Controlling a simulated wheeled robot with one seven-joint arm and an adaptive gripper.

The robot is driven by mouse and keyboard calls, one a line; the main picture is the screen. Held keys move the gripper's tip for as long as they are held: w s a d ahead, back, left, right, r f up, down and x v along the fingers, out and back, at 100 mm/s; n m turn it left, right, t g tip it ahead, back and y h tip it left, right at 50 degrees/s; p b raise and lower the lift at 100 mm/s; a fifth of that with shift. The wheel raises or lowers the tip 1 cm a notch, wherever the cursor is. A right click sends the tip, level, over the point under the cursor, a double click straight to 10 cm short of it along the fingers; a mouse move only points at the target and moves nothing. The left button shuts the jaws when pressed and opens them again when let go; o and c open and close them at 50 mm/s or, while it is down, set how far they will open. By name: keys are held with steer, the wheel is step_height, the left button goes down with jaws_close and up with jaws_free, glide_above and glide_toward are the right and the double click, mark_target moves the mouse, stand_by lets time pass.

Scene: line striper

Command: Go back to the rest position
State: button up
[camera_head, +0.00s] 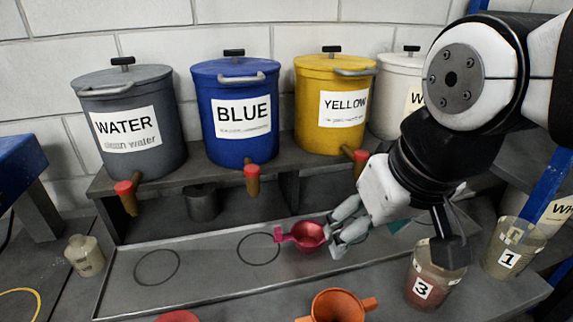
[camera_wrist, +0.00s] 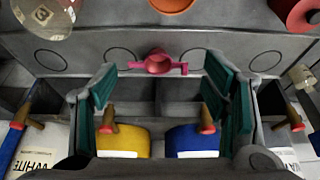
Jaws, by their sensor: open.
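My gripper (camera_head: 334,232) is at the middle right of the head view, low over the grey tray. Its two fingers are spread apart, and nothing is gripped between them. A pink cup (camera_head: 309,237) with side handles is just left of the fingertips. In the wrist view the green-padded fingers of my gripper (camera_wrist: 160,84) stand wide apart, and the pink cup (camera_wrist: 158,64) shows in the gap just beyond their tips. I cannot tell the exact distance between them. Part of the cup's right side is hidden by the fingers in the head view.
Grey water (camera_head: 128,125), blue (camera_head: 238,110), yellow (camera_head: 332,105) and white (camera_head: 398,90) tanks with taps stand on a shelf behind the tray (camera_head: 205,285). An orange funnel-like cup (camera_head: 338,306), beaker 3 (camera_head: 430,280), beaker 1 (camera_head: 512,247) and a small bottle (camera_head: 84,256) are nearby.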

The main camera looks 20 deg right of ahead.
steer(key=shift+s+d+f, duration=0.15)
steer(key=shift+s+d, duration=0.05)
steer(key=shift+s, duration=0.85)
stand_by(0.6)
